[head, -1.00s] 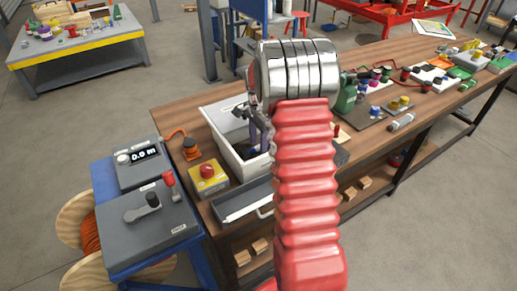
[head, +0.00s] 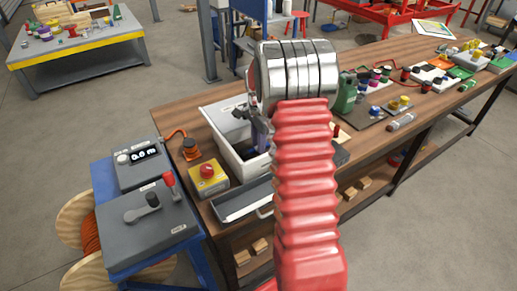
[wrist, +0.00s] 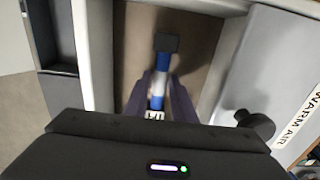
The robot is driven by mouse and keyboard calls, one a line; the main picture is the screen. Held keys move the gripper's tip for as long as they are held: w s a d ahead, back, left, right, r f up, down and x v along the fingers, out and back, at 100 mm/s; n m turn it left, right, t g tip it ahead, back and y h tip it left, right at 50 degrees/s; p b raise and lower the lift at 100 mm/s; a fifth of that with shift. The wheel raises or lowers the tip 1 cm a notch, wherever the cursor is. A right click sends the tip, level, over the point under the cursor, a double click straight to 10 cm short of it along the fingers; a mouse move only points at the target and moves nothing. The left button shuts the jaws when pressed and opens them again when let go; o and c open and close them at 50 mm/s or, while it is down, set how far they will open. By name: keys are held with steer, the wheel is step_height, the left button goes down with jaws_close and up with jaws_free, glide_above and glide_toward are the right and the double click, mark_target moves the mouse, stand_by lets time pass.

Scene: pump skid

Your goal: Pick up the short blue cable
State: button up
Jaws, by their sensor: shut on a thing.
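The short blue cable (wrist: 158,64) shows in the wrist view as a short, straight blue piece with a white band and a dark square end. Lettering shows at its near end, partly cut off by my wrist housing. My gripper (wrist: 161,84) is shut on it, with one dark finger on each side. The dark end sticks out beyond the fingertips, over a brown surface between pale walls. In the head view my gripper (head: 260,138) is at the white bin, largely hidden behind my arm. The cable cannot be made out there.
The white bin (head: 222,121) stands on the wooden bench. A yellow box with a red button (head: 208,176) and a grey tray (head: 242,203) are close by. A pale panel marked "WARM AIR" (wrist: 270,65) with a black knob (wrist: 257,122) is at right in the wrist view.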

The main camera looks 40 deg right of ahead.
steer(key=c, duration=0.4)
step_height(320, 180, up, 10)
stand_by(0.6)
steer(key=shift+a, duration=0.1)
stand_by(0.4)
